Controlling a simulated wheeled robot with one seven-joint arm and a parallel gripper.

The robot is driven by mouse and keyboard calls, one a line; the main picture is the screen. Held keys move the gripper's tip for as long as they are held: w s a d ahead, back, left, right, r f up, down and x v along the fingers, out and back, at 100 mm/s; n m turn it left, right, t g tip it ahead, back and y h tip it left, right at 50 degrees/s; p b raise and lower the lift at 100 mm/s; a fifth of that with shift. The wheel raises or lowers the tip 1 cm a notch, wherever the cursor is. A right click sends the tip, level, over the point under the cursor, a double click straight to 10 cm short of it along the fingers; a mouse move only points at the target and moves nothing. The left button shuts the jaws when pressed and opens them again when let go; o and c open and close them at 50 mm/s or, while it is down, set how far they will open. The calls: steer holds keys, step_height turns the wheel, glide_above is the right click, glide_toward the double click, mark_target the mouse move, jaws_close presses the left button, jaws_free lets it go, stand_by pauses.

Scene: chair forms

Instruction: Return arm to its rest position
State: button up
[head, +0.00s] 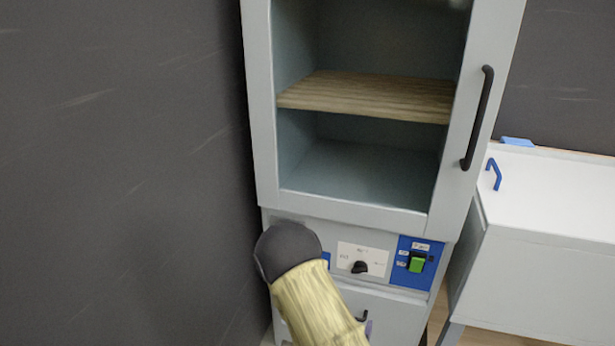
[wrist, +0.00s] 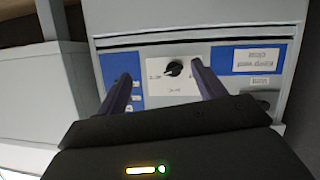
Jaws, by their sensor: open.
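My gripper (wrist: 161,82) shows in the wrist view with its two dark fingers spread apart and nothing between them. It faces the control panel of a grey cabinet, with a black knob (wrist: 174,68) seen between the fingertips. Whether the fingers touch the panel I cannot tell. In the head view my arm (head: 315,300), a dark joint and a yellowish link, reaches up in front of the cabinet's lower left. My gripper is not clearly seen there; the arm and frame edge hide the area.
The tall cabinet (head: 262,150) has a glass door with a black handle (head: 477,118) and a wooden shelf inside. Its panel has the black knob and a green switch (head: 417,263). A dark wall is close on the left; a white bench (head: 560,220) stands right.

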steer(key=s+d+r+n+g+y+p, duration=0.1)
steer(key=s+d+r+g+y, duration=0.15)
steer(key=s+r+g, duration=0.4)
steer(key=s+d+r+n+g+y, duration=0.2)
steer(key=s+r+g+y, duration=0.15)
steer(key=s+r, duration=0.55)
step_height(320, 180, up, 29)
steer(key=w+p, duration=0.1)
steer(key=p, duration=2.7)
steer(key=shift+w+a+r, duration=0.15)
steer(key=shift+a, duration=0.15)
steer(key=shift+w, duration=0.1)
